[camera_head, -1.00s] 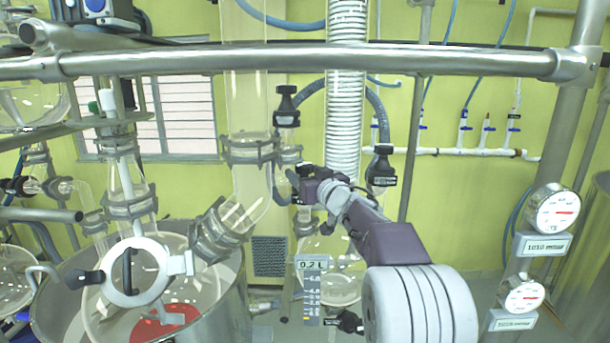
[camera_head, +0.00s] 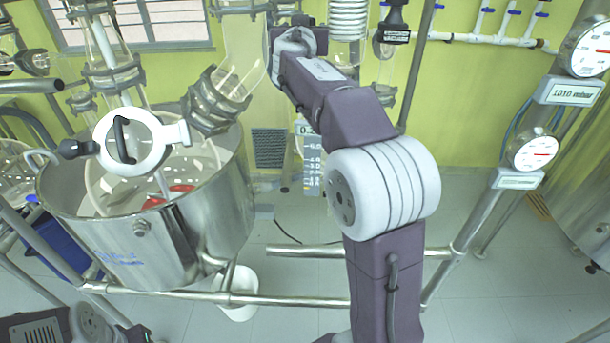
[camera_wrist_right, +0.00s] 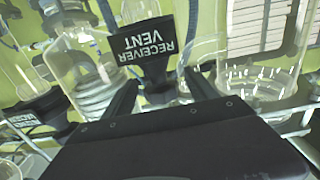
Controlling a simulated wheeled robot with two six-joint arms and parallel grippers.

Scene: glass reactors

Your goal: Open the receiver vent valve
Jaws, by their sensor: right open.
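The receiver vent valve shows in the right wrist view as a black handle (camera_wrist_right: 142,50) with white "RECEIVER VENT" lettering, upside down in the picture. My right gripper (camera_wrist_right: 163,90) is open, with one finger on each side of the handle's narrow lower end. I cannot tell whether the fingers touch it. In the head view my right arm reaches up to the glassware at the top, and its gripper and this valve cannot be made out there. My left gripper is out of view.
A second black labelled handle (camera_wrist_right: 40,115) is at the left of the right wrist view. Glass vessels surround the gripper. In the head view, a steel pot (camera_head: 190,225) stands left, metal rails (camera_head: 310,300) run below, and gauges (camera_head: 533,150) are at the right.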

